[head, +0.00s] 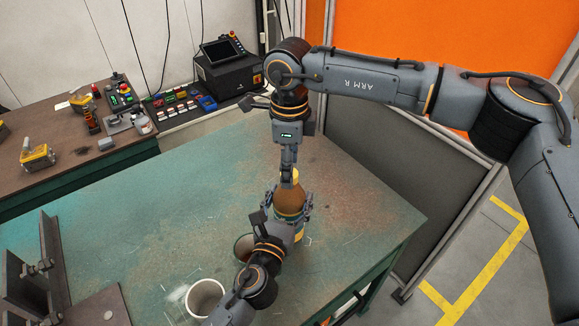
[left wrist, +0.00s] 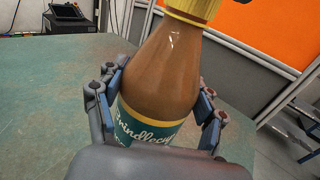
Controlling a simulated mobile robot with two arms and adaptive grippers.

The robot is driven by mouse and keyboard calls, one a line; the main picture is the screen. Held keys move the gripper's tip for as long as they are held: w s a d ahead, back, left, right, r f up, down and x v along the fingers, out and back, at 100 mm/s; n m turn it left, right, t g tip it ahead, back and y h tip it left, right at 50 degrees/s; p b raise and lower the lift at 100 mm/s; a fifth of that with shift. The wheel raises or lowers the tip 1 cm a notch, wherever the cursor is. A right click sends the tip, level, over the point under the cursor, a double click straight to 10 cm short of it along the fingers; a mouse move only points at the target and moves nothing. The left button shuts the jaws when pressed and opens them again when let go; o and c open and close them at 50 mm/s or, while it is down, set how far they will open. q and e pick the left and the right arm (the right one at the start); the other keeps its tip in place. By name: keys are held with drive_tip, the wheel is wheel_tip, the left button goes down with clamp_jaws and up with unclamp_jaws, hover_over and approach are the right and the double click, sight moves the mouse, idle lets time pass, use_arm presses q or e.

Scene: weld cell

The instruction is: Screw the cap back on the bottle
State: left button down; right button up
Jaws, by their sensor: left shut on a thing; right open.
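The bottle (head: 288,201) is brown with a green and yellow label and stands upright on the green table. My left gripper (head: 290,208) is shut around its body; in the left wrist view its fingers press on both sides of the bottle (left wrist: 165,75). The yellow cap (head: 295,177) is at the top of the bottle's neck; the lower part of the cap (left wrist: 196,8) shows in the left wrist view, its top cut off. How tightly it sits cannot be seen. My right gripper (head: 289,175) points down, open, directly over the cap, and partly hides it.
A steel fixture (head: 35,275) is at the left of the green table (head: 165,215). A brown bench (head: 70,185) holds tools. The table's middle left is clear.

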wheel_tip(320, 180, up, 11)
idle(0.3)
use_arm(q)
drive_tip(key=shift+c, duration=0.4)
unclamp_jaws()
drive_tip(key=v, duration=1.2)
